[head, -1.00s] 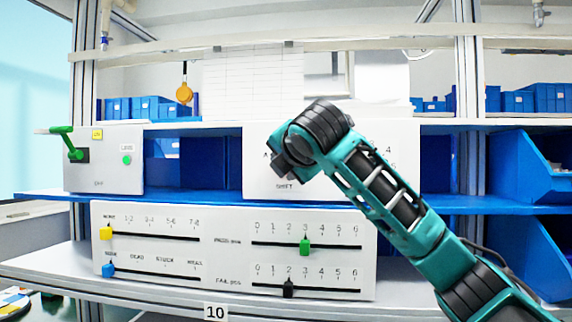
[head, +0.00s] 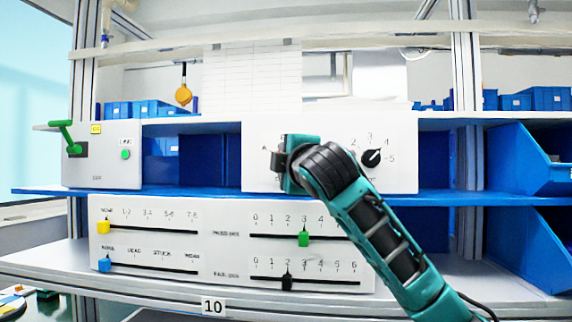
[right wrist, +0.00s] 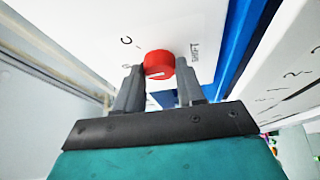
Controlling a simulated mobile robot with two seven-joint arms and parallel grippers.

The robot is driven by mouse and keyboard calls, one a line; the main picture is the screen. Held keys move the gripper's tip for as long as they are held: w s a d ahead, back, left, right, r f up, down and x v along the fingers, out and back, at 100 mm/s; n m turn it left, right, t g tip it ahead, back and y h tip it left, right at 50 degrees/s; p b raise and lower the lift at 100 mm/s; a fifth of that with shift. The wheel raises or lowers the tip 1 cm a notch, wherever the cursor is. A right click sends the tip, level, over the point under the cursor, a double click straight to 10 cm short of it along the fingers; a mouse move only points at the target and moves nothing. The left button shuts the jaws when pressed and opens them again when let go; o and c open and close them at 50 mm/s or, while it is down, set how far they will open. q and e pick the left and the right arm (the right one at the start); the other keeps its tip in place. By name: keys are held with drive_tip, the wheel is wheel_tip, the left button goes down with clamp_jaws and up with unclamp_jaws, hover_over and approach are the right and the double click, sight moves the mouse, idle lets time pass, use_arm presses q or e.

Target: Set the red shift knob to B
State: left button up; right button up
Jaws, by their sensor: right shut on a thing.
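The red shift knob (right wrist: 158,64) sits between the two fingers of my right gripper (right wrist: 159,84) in the right wrist view. The fingers are shut on its sides. A white pointer mark shows on its face, and a C is printed on the panel to its left in that view. In the head view my right gripper (head: 285,163) is against the left part of the upper white panel (head: 335,180) and hides the knob. An A shows just left of the gripper there. I cannot read which letter the pointer faces. My left gripper is not in view.
A black rotary knob (head: 371,158) with numbers stands right of my gripper on the same panel. A lower panel (head: 215,270) carries several sliders. A box with a green lever (head: 68,138) stands at the left. Blue bins (head: 530,160) are at the right.

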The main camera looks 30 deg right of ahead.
drive_tip(key=shift+m, duration=0.6)
drive_tip(key=o, duration=1)
drive_tip(key=shift+o, duration=0.2)
drive_tip(key=shift+s, duration=0.1)
drive_tip(key=b+v, duration=0.2)
drive_tip(key=v, duration=1)
drive_tip(key=shift+s+f, duration=0.3)
drive_tip(key=shift+f, duration=0.05)
drive_tip(key=shift+a, duration=0.15)
